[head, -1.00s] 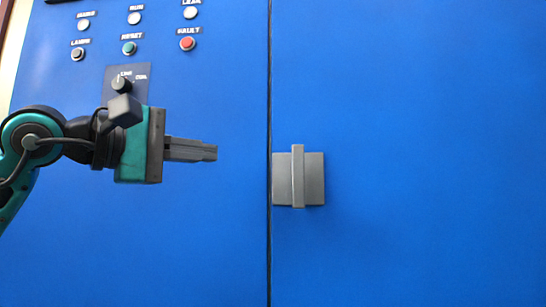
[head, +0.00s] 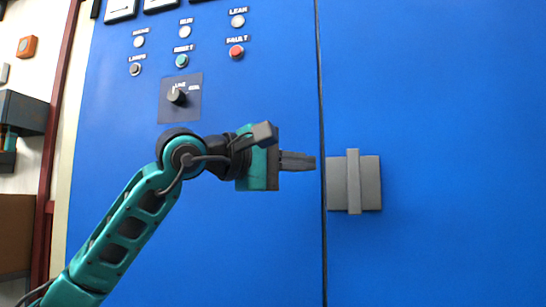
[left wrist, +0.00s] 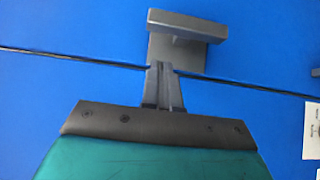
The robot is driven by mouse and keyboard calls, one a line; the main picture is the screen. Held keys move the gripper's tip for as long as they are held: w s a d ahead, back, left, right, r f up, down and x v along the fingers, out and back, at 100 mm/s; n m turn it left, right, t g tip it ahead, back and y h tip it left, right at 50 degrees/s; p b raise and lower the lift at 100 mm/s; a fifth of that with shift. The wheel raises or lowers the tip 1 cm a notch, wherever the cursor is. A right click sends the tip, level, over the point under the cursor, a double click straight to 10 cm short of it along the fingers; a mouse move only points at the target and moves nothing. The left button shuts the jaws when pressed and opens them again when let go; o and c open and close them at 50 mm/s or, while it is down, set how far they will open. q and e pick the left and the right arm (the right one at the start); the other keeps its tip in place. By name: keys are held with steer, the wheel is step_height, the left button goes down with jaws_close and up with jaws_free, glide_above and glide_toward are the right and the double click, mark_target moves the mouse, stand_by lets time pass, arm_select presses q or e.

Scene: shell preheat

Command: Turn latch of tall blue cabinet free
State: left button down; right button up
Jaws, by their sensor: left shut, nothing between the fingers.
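The tall blue cabinet (head: 440,90) fills most of the head view, with a dark vertical seam between its two doors. The grey latch (head: 354,182) is a square plate with an upright bar handle, just right of the seam. My left gripper (head: 314,162) is shut and empty, its fingertips pointing right, a little left of the seam and latch in the picture. In the left wrist view the latch (left wrist: 188,27) lies just beyond the fingertips (left wrist: 163,67); they overlap the plate's edge in the picture, and I cannot tell whether they touch. My right gripper is not in view.
A control panel with small round buttons (head: 182,61) and a rotary knob (head: 177,96) sits above my left arm on the cabinet. A white wall with an orange box (head: 27,47) shows at far left. The door right of the latch is clear.

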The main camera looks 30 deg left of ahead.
mark_target(353, 182)
arm_select(q)
steer(key=shift+w+d, duration=0.3)
steer(key=shift+d, duration=0.4)
steer(key=shift+w+d, duration=0.3)
steer(key=shift+d, duration=0.45)
steer(key=shift+w+d, duration=0.3)
steer(key=shift+d, duration=0.4)
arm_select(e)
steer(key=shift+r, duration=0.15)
arm_select(q)
steer(key=m+g+p, duration=0.1)
steer(key=p, duration=0.2)
steer(key=shift+d+r+y, duration=0.1)
steer(key=shift+r+y, duration=0.2)
steer(key=shift+r, duration=0.05)
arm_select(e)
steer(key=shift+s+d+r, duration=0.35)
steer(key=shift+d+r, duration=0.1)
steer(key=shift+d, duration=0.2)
